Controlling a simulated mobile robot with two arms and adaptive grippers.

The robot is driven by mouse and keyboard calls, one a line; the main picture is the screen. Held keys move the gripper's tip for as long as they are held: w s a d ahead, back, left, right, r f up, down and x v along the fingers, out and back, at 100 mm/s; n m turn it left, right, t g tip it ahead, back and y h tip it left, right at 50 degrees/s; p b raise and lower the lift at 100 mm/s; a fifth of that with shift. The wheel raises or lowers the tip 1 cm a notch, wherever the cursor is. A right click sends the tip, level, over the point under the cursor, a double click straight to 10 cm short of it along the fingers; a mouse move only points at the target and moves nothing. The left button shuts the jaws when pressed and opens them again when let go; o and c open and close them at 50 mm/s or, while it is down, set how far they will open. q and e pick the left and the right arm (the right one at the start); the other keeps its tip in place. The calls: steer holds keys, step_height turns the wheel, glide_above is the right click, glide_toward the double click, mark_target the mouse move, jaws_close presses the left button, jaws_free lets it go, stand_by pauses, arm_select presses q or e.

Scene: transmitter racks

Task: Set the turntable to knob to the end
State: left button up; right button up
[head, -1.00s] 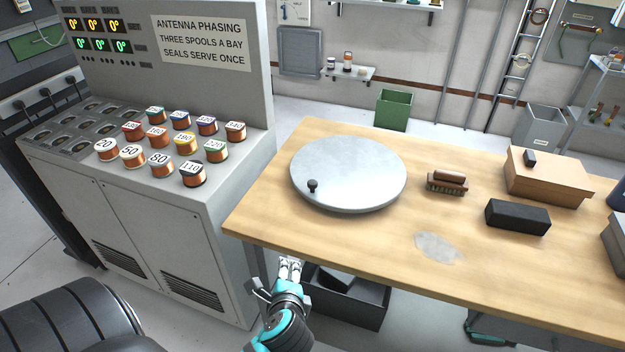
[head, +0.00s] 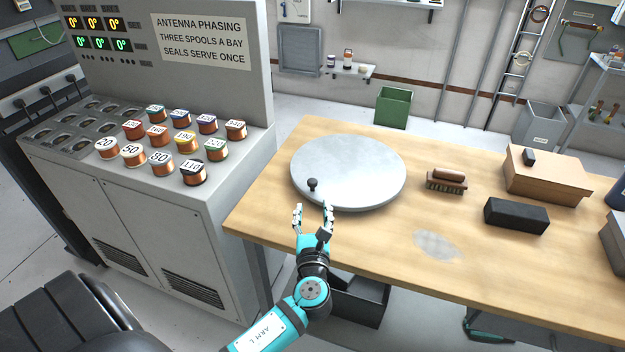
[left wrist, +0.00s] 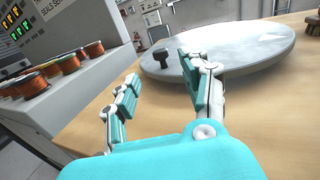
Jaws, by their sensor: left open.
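The grey round turntable (head: 352,165) lies on the wooden table, left of the table's middle. Its small black knob (head: 312,184) stands upright near the front left rim. My left gripper (head: 313,207) is open and empty, just in front of the knob and apart from it, at the table's front edge. In the left wrist view the open fingers (left wrist: 160,85) point toward the turntable (left wrist: 235,52), and the knob (left wrist: 161,57) shows between and beyond them. My right gripper is not in view.
A cabinet (head: 235,190) with several numbered copper spools stands left of the table (head: 390,250). A brush (head: 446,181), a black block (head: 517,216) and a cardboard box (head: 548,178) lie to the right of the turntable. The table between turntable and brush is clear.

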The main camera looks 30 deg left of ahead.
mark_target(313, 184)
arm_select(q)
steer(key=x, duration=1.1)
steer(key=shift+w+a, duration=0.1)
steer(key=shift+a, duration=0.05)
jaws_close()
